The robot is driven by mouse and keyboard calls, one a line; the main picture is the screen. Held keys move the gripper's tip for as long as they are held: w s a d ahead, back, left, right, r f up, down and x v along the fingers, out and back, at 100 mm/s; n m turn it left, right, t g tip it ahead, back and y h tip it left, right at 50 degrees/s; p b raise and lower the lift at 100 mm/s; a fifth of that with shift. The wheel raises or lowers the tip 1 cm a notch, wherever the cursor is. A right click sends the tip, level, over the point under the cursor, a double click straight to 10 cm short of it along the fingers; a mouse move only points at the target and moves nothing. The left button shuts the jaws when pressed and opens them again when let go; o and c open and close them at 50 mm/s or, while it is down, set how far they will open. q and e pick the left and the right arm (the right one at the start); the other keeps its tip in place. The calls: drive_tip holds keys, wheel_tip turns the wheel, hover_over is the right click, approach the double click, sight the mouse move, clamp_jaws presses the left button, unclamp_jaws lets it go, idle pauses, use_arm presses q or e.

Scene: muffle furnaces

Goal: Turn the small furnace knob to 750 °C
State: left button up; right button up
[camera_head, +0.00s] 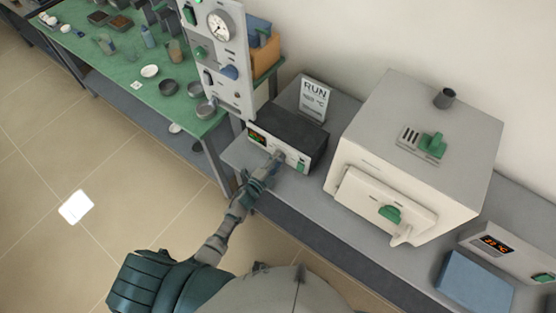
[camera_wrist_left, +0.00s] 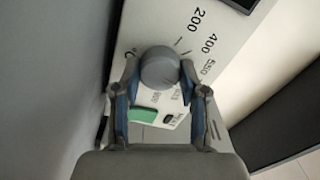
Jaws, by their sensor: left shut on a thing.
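A controller box with a black top (camera_head: 290,130) and a pale front panel stands on the grey bench and has a small lit display (camera_head: 257,138). In the left wrist view its grey round knob (camera_wrist_left: 160,68) sits on a white panel marked 200, 400 and 550, with further marks partly hidden by the gripper. My left gripper (camera_head: 271,164) reaches the front panel. In the wrist view its two fingers (camera_wrist_left: 160,82) are shut on the knob, one on each side. The knob's pointer setting cannot be read. My right gripper is out of view.
A sign reading RUN (camera_head: 315,99) stands behind the box. A white furnace (camera_head: 395,165) with green handles stands to the right. A tall gauge panel (camera_head: 217,60) rises at the left. A blue block (camera_head: 472,283) and another display unit (camera_head: 510,250) are at the lower right.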

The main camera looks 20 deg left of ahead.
use_arm(q)
drive_tip(key=shift+a+f, duration=0.2)
drive_tip(key=shift+f, duration=0.1)
drive_tip(key=o, duration=1.1)
drive_tip(key=shift+o, duration=0.2)
drive_tip(key=shift+a, duration=0.1)
drive_tip(key=shift+s+r, duration=0.1)
drive_tip(key=v, duration=1.2)
